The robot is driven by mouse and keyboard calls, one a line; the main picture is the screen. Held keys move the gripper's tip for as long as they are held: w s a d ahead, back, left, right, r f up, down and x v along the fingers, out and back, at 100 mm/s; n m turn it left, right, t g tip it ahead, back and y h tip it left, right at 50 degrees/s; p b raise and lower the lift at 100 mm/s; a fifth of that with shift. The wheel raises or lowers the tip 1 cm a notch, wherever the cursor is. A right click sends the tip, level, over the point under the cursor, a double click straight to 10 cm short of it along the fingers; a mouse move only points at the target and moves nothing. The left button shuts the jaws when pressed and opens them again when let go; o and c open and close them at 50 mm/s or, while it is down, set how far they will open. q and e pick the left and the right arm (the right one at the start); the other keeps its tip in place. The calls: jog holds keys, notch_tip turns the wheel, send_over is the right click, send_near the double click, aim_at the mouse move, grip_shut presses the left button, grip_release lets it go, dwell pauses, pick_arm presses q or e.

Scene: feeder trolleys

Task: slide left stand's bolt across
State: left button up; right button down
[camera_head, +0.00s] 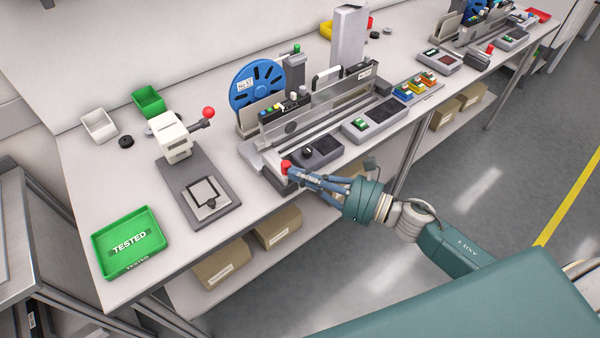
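The left stand (262,150) is a grey feeder holder on the bench with a blue reel (245,88) at its back. A red knob (286,164), which looks like the bolt's handle, stands at its front left corner, left of a dark control box (322,152). My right gripper (291,172) reaches in from the right with its fingertips at this knob. The fingers partly cover the knob's base, so I cannot tell whether they grip it or only touch it. The bolt's body is mostly hidden. My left gripper is out of view.
A white press with a red-tipped lever (174,138) stands to the left, near a green TESTED tray (128,242). A second box (376,116) sits right of the control box. Another stand (470,32) is farther along. Cardboard boxes (222,264) lie on the lower shelf.

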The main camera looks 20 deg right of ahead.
aim_at(276, 155)
jog(key=w+a+b, duration=0.1)
jog(key=w, duration=0.2)
jog(key=w+a+b, duration=0.1)
jog(key=w+b, duration=0.1)
jog(key=w+a+b, duration=0.1)
jog(key=w, duration=0.2)
jog(key=shift+w+f, duration=0.15)
jog(key=shift+w, duration=0.2)
jog(key=shift+w+a, duration=0.2)
jog(key=shift+w, duration=0.2)
jog(key=shift+r, duration=0.2)
jog(key=v, duration=1.2)
